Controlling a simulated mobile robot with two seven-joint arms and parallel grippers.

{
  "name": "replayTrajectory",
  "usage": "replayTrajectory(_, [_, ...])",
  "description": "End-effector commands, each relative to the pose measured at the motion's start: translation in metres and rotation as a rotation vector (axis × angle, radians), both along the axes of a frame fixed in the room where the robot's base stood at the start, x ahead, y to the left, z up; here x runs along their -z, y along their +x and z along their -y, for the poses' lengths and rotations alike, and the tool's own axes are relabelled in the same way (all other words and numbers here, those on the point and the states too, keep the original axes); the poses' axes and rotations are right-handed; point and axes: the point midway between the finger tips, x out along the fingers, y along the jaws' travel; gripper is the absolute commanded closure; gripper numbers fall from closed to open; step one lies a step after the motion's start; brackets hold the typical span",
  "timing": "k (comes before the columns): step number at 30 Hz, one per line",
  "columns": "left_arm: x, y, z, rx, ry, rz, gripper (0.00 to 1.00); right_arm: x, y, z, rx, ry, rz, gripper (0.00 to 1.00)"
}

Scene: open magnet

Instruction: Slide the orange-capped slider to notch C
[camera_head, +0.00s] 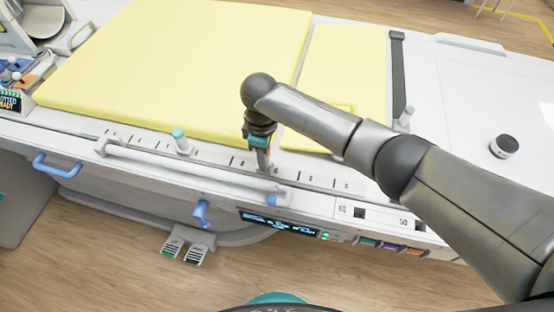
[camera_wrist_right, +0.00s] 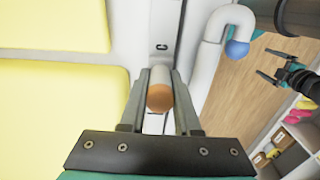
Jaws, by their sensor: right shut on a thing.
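The orange-capped slider (camera_wrist_right: 159,98) stands between the two fingers of my right gripper (camera_wrist_right: 160,82) in the right wrist view. The fingers are shut on its pale post. In the head view my right gripper (camera_head: 262,158) reaches down to the slotted rail (camera_head: 312,182) along the bed's front edge and hides the cap. A small dark mark (camera_wrist_right: 161,47) like a letter C shows beyond the slider, but I cannot read it surely. My left gripper (camera_wrist_right: 277,68) shows only in the right wrist view, fingers apart and empty.
A teal-capped slider (camera_head: 180,141) stands on the rail to the left. A white handrail (camera_head: 190,172) runs in front of the rail. Yellow pads (camera_head: 190,65) lie behind it. A black-and-white knob (camera_head: 504,146) sits at the right.

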Motion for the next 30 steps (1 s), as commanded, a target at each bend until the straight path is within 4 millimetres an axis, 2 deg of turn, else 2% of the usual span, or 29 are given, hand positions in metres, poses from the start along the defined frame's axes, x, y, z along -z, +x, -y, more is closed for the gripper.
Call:
replayTrajectory(11, [0.0004, 0.0, -0.0042, 0.003, 0.005, 0.0, 0.0, -0.0003, 0.0005, -0.0028, 0.001, 0.003, 0.0, 1.0])
replayTrajectory(12, [0.0005, 0.0, -0.0046, 0.003, 0.006, 0.0, 0.0, -0.0002, 0.0005, -0.0027, 0.001, 0.003, 0.0, 0.67])
replayTrajectory(19, [0.0005, 0.0001, -0.0054, 0.003, 0.007, 0.001, 0.0, 0.0, 0.0005, -0.0021, 0.001, 0.001, -0.001, 0.41])
replayTrajectory(30, [-0.0012, 0.0002, -0.0057, 0.003, 0.007, 0.001, 0.0, -0.0058, 0.0011, -0.0019, 0.001, 0.002, 0.001, 0.39])
